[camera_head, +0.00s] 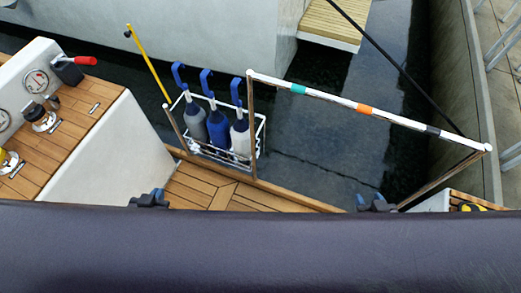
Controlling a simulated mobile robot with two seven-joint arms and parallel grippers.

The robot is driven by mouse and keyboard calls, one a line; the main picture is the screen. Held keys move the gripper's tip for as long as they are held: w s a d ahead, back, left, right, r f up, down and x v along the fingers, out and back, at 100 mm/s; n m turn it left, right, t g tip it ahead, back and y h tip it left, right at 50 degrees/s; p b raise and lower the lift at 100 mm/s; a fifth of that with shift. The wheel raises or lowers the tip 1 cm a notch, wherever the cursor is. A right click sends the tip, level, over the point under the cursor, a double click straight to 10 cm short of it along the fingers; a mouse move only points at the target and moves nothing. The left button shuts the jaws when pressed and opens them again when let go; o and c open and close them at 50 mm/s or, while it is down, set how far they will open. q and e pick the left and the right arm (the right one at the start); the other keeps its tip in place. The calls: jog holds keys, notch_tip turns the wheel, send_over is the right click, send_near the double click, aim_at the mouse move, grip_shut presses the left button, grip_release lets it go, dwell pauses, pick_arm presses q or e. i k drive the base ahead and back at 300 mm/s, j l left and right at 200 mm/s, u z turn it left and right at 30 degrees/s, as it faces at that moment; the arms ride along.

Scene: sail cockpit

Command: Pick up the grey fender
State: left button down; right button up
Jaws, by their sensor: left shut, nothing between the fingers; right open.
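The grey fender (194,122) hangs upright at the left end of a white wire rack (258,150), with a blue loop on top. A blue fender (219,128) is beside it and a white fender (241,137) is at the right end; each has a blue loop. My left gripper (150,198) shows at the lower left, in front of the rack and apart from it, shut and empty. My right gripper (376,203) shows at the lower right, far from the fenders, open and empty. The arms behind both grippers are hidden.
A wide dark band (260,250) covers the bottom of the view. A white rail (330,98) with coloured bands runs right of the rack. A yellow pole (148,62) stands left of it. A winch console (95,145) is at left. Water lies beyond the teak deck (200,184).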

aim_at(195, 118)
jog(key=i+j+u, duration=0.15)
jog(key=u, duration=0.2)
jog(key=i+j+u, duration=0.15)
jog(key=u, duration=0.2)
jog(key=i+j+u, duration=0.15)
jog(key=u, duration=0.2)
jog(key=i+j, duration=0.05)
jog(key=j, duration=0.05)
